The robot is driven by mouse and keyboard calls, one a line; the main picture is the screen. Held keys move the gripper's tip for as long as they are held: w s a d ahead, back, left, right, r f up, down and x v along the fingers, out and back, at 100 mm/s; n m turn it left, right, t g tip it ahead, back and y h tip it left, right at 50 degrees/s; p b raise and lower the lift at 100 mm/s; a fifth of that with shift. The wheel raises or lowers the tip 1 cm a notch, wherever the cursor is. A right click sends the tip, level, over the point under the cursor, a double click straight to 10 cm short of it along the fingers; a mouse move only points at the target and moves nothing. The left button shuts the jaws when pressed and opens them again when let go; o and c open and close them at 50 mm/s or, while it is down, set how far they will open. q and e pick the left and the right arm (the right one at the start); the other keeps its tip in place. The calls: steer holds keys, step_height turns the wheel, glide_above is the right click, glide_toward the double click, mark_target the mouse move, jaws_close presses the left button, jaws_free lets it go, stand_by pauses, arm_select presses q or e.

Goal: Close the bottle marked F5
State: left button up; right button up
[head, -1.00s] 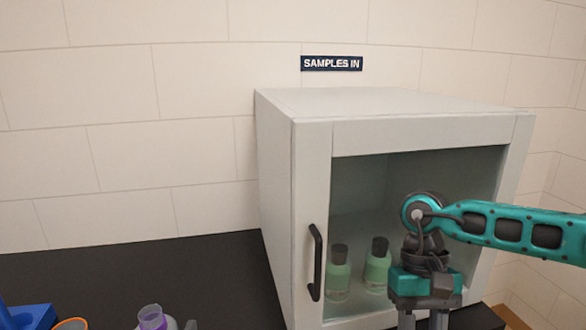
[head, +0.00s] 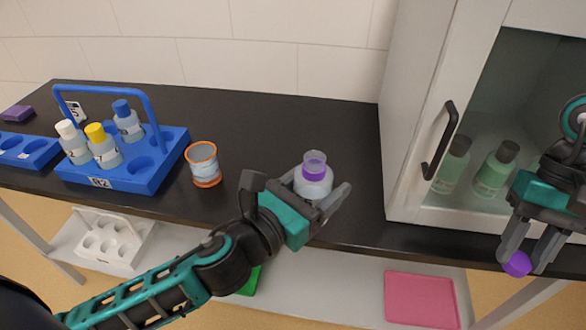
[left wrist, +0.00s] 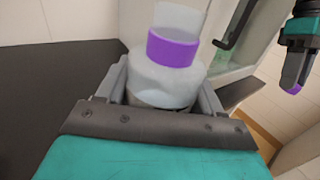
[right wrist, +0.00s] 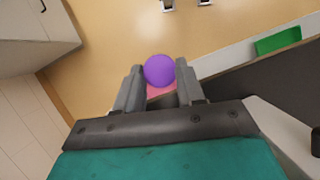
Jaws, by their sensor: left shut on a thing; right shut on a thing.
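A translucent bottle (head: 313,184) with a purple ring around its open-looking neck stands upright near the front of the black counter. My left gripper (head: 325,199) is shut around its body, and the bottle also shows in the left wrist view (left wrist: 165,80). Any F5 mark is not visible from here. My right gripper (head: 530,252) is shut on a purple cap (head: 517,264), held in front of the cabinet and to the right of the bottle, well apart from it. The cap also shows between the fingers in the right wrist view (right wrist: 159,70).
A blue rack (head: 140,175) with several capped bottles stands at left, beside an orange-rimmed cup (head: 203,168). A glass-fronted cabinet (head: 410,150) with green bottles stands right. A lower shelf holds a white rack (head: 112,240) and a pink tray (head: 420,298).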

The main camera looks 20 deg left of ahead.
arm_select(q)
steer(key=d+m+g+h, duration=0.3)
steer(key=d+m+h, duration=0.1)
steer(key=d, duration=0.3)
steer(key=shift+s+d+r+h, duration=0.15)
steer(key=shift+s+r+h, duration=0.1)
steer(key=shift+h, duration=0.45)
arm_select(e)
steer(key=a+r+m+y, duration=0.1)
steer(key=a+r+m, duration=0.4)
steer(key=a+r, duration=0.3)
steer(key=s+a+r+m+t+y, duration=0.1)
steer(key=a+r+m+y, duration=0.1)
steer(key=a+r+m, duration=0.3)
steer(key=a+r, duration=0.4)
steer(key=a, duration=0.7)
steer(key=shift+s+a+t, duration=0.25)
steer(key=shift+s+t, duration=0.05)
steer(key=shift+f, duration=0.1)
steer(key=shift+f, duration=1.9)
steer(key=shift+y, duration=0.3)
steer(key=shift+f, duration=0.9)
